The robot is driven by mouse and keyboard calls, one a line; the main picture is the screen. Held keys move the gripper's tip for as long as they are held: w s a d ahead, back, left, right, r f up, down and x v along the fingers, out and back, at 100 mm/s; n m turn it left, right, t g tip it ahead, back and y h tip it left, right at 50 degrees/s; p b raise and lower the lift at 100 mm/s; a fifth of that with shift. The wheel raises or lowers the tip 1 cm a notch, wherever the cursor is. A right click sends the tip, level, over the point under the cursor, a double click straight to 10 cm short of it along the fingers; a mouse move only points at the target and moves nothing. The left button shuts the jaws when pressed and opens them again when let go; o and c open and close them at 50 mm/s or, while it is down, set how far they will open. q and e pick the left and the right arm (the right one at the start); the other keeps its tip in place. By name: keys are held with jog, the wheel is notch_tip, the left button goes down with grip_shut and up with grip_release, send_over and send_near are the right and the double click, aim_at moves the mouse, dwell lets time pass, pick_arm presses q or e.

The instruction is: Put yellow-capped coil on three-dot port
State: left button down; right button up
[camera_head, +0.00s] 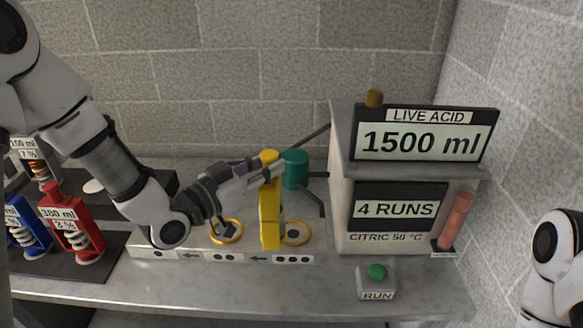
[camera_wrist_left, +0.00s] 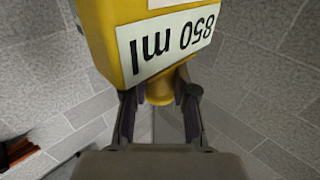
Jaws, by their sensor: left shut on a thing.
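My left gripper (camera_head: 270,170) is shut on the yellow-capped coil (camera_head: 270,220) near its top. The coil hangs upright above the white base, its lower end just left of the yellow ring (camera_head: 298,238) over the three-dot label (camera_head: 293,259). I cannot tell whether it touches the base. In the left wrist view the gripper (camera_wrist_left: 160,95) is around the neck of the yellow coil (camera_wrist_left: 105,35), whose label reads 850 ml upside down. My right gripper is out of view.
Another yellow ring (camera_head: 226,232) sits over the two-dot label. A teal cylinder (camera_head: 295,168) stands behind the coil. The display unit (camera_head: 343,200) is at the right, with a RUN button (camera_head: 377,272) in front. Red (camera_head: 72,222) and blue (camera_head: 28,230) coils stand at the left.

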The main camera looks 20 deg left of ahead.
pick_arm(q)
jog(key=w+d+f+p, duration=0.1)
jog(key=w+d+f, duration=0.1)
jog(key=w+f, duration=0.2)
jog(key=x, duration=0.2)
jog(key=shift+w+p, duration=0.4)
jog(key=shift+w, duration=0.05)
jog(key=shift+a+f, duration=0.1)
jog(key=c, duration=1.3)
grip_release()
jog(key=shift+s+f, duration=0.1)
jog(key=shift+s, duration=0.05)
jog(key=shift+c, duration=0.2)
jog(key=o, duration=0.4)
jog(key=b+v, duration=0.1)
jog(key=v, duration=1.1)
jog(key=shift+b, duration=0.35)
